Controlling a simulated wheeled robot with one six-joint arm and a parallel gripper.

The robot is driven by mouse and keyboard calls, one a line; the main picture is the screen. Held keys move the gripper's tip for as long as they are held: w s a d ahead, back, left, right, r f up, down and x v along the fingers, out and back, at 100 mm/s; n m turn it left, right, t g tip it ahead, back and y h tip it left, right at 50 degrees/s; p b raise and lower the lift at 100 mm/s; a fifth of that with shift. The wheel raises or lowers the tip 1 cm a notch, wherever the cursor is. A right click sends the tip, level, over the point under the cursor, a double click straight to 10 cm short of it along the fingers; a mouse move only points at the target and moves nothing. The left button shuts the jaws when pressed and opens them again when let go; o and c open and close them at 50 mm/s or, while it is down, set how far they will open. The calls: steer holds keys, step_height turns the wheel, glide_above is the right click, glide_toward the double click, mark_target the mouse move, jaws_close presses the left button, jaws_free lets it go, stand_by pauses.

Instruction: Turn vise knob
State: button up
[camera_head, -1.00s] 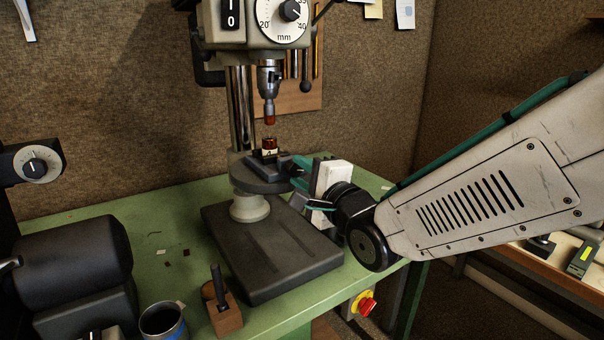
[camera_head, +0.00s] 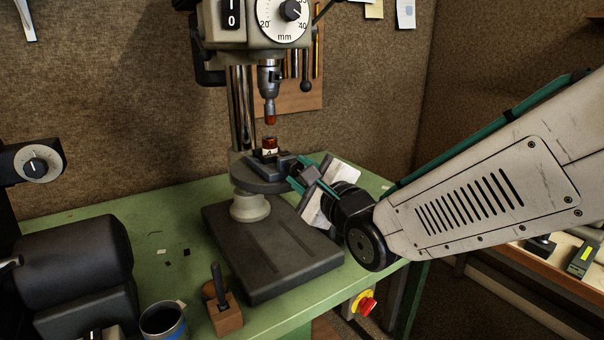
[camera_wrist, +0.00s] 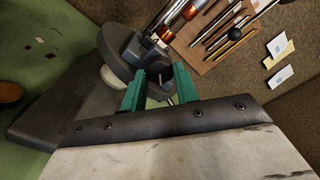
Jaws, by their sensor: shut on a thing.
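The small dark vise (camera_head: 266,160) sits on the round drill press table (camera_head: 250,183), with a copper-coloured part (camera_head: 269,144) held upright in it. My gripper (camera_head: 298,168) reaches in from the right, its teal fingers at the vise's right end. In the wrist view, my gripper (camera_wrist: 158,80) has its two fingers either side of the vise's knob end, shut on the knob. The knob is mostly hidden by the fingers. The vise (camera_wrist: 140,48) shows just beyond the fingertips, tilted in that view.
The drill chuck (camera_head: 269,82) hangs above the copper-coloured part with a gap. The dark press base (camera_head: 285,265) lies below my gripper. A wooden block with a dark handle (camera_head: 225,312) and a can (camera_head: 163,322) stand at the front of the green bench (camera_head: 170,232).

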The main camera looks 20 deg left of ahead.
steer(key=o, duration=1)
steer(key=shift+w+d, duration=0.1)
steer(key=v, duration=0.7)
steer(key=shift+s+d, duration=0.25)
